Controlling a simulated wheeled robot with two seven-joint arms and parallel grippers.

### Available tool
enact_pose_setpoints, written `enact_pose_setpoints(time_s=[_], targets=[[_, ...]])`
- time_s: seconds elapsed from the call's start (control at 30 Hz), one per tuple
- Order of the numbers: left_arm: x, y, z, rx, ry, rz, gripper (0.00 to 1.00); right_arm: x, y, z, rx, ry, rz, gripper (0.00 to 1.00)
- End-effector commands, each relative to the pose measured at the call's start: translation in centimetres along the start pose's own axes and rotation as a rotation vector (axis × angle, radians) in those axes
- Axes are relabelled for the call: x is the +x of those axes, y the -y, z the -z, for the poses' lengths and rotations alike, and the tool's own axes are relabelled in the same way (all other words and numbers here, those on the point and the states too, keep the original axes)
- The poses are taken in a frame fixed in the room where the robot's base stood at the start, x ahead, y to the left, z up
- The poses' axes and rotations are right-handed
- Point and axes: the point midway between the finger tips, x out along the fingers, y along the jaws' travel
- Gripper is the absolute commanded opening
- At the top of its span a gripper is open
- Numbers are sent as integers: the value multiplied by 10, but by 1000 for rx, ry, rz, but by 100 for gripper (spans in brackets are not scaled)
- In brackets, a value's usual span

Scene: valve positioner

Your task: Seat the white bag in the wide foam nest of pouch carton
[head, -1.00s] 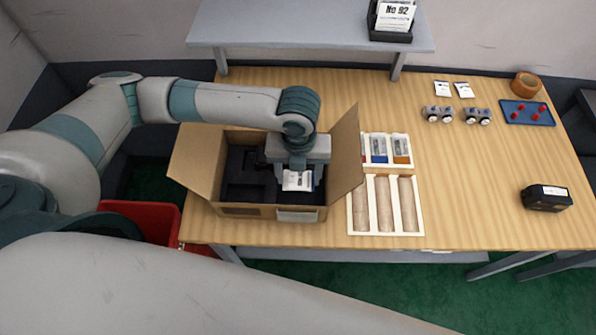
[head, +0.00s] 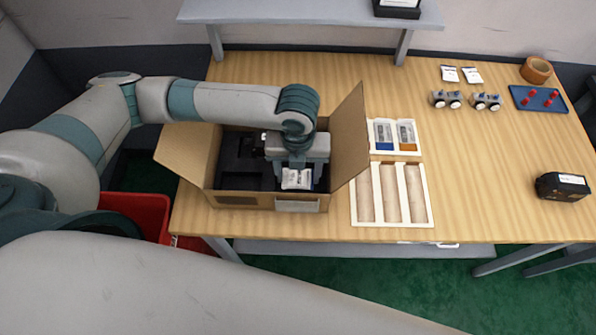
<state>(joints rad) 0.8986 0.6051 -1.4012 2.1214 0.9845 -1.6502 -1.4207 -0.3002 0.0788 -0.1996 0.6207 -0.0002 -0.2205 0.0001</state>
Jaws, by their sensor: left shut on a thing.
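The pouch carton (head: 235,198) stands open on the table, with its side flaps spread and black foam (head: 240,170) inside. My left gripper (head: 296,172) reaches down into the right part of the carton and is shut on the white bag (head: 296,179). The bag shows white with small dark print, at the front right inside the carton. The gripper body hides part of the foam, and I cannot tell whether the bag touches the nest floor. My right gripper is not in view.
Right of the carton are a tray with pouches (head: 395,134) and a white-framed rack with long slots (head: 428,195). A black box (head: 562,187), small wheeled parts (head: 487,101), a blue tray (head: 525,97) and a tape roll (head: 536,70) lie farther right. A red bin (head: 140,208) stands below left.

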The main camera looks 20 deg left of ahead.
Motion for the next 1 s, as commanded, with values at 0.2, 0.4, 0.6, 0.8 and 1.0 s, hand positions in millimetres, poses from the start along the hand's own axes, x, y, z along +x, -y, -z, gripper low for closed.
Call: enact_pose_setpoints(time_s=[0.2, 0.4, 0.6, 0.8, 1.0], targets=[[11, 0, 0, 0, 0, 0, 37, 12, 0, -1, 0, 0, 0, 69], [12, 0, 0, 0, 0, 0, 37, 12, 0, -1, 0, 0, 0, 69], [12, 0, 0, 0, 0, 0, 37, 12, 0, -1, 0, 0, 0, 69], [12, 0, 0, 0, 0, 0, 37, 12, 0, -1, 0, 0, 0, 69], [11, 0, 0, 0, 0, 0, 37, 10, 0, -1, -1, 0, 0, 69]])
